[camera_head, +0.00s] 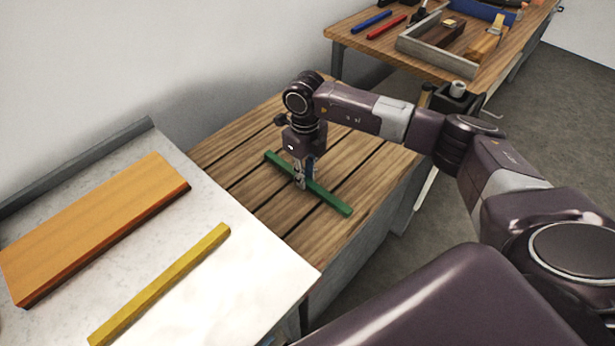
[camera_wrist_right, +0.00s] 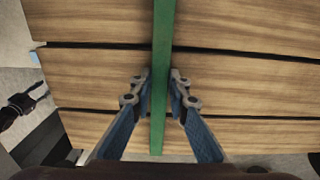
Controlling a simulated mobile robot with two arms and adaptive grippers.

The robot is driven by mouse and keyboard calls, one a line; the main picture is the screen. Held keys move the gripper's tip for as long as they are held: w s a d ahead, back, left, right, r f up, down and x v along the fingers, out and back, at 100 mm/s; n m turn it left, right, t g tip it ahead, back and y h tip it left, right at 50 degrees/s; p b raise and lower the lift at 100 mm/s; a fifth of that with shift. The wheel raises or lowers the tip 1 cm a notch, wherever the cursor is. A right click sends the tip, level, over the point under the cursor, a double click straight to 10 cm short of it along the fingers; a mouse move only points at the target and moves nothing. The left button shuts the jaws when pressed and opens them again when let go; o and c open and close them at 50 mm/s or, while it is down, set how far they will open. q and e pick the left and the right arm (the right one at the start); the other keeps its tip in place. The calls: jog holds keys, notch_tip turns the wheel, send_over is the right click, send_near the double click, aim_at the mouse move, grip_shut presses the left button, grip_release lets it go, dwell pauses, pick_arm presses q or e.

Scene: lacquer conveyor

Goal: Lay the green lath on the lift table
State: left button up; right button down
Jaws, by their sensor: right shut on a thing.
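The green lath (camera_head: 331,200) is a long thin bar over the slatted wooden top (camera_head: 235,140), set across the slats. I cannot tell whether it rests on the slats or hangs just above them. My right gripper (camera_head: 301,184) points down and is shut on the lath near its middle. In the right wrist view the green lath (camera_wrist_right: 163,50) runs between the fingers of my right gripper (camera_wrist_right: 160,85). Which surface is the lift table is not marked. My left gripper is not in view.
A pale top (camera_head: 235,272) at the left holds an orange-brown board (camera_head: 95,225) and a yellow lath (camera_head: 165,282). A wooden bench (camera_head: 375,52) at the back holds a grey tray (camera_head: 425,57), a blue bar (camera_head: 371,22) and a red bar (camera_head: 386,27). Bare slats surround the green lath.

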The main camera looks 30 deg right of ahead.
jog(key=shift+s+a, duration=0.15)
jog(key=shift+f, duration=0.1)
jog(key=c, duration=1.8)
grip_release()
jog(key=shift+c, duration=0.2)
notch_tip(320, 180, up, 12)
jog(key=p, duration=0.7)
jog(key=shift+r+p, duration=0.25)
jog(key=shift+p, duration=0.1)
